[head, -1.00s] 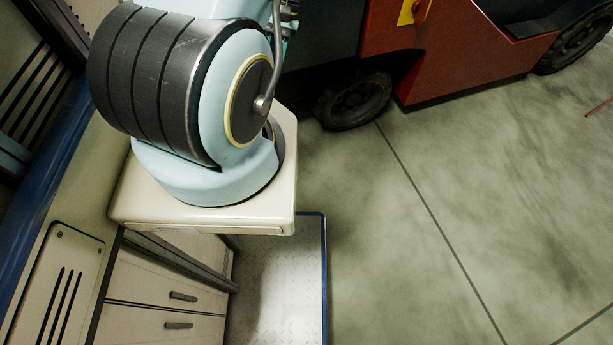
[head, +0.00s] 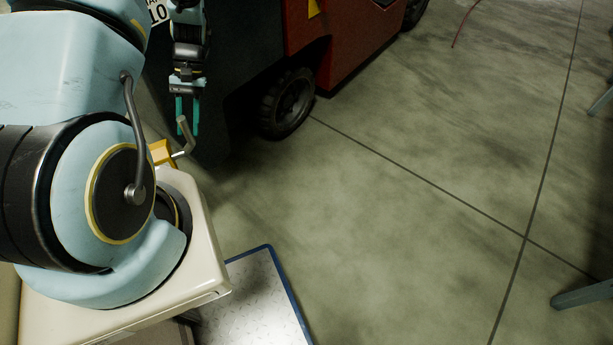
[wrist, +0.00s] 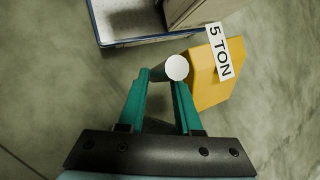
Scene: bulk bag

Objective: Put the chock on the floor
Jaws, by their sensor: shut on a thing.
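The chock is a yellow block (head: 161,152) with a grey bent handle (head: 186,136). In the head view it shows just past the corner of my base, partly hidden by my arm. My gripper (head: 188,123) hangs down with teal fingers, shut on the handle. In the wrist view the chock (wrist: 208,85) is right of the fingertips (wrist: 163,76) and carries a "5 TON" label. The pale round end of the handle shows at the fingertips. The chock appears to hang above the concrete floor (head: 380,230); its exact height is hard to tell.
A red and dark forklift (head: 345,45) stands at the top, its black wheel (head: 288,104) close to my gripper. Open floor lies to the right. Grey-blue legs (head: 580,290) stand at the right edge. A thin red line or cable (head: 464,22) lies far off.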

